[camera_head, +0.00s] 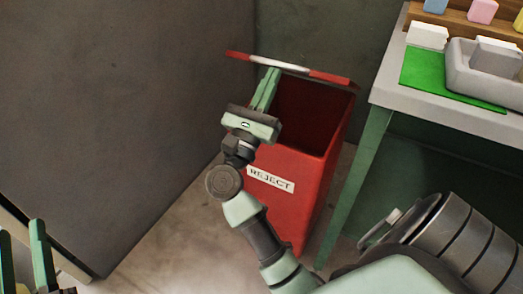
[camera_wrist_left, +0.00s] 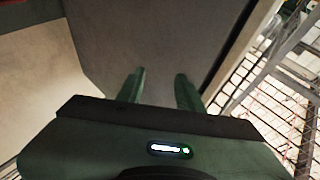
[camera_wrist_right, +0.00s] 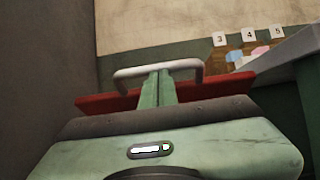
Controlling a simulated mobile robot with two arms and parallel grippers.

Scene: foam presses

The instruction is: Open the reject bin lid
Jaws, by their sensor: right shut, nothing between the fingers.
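The red reject bin (camera_head: 312,195) stands on the floor with its "REJECT" label (camera_head: 270,179) on the front. Its lid (camera_head: 328,77) is raised at the back rim, seen nearly edge-on, and the dark inside of the bin shows. The lid's pale handle (camera_head: 285,63) is along its upper edge. My right gripper (camera_head: 272,72) is shut and empty above the bin's left side, fingertips close to the lid. In the right wrist view the shut fingers stand in front of the handle (camera_wrist_right: 190,66); I cannot tell whether they touch. My left gripper (camera_wrist_left: 160,76) is open and empty, away at the lower left.
A workbench (camera_head: 388,82) stands right of the bin, with a green mat (camera_head: 425,76), a grey tray (camera_head: 463,72) and foam blocks on a wooden rack. A large grey panel (camera_head: 110,100) rises on the left. Bare floor shows left of the bin.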

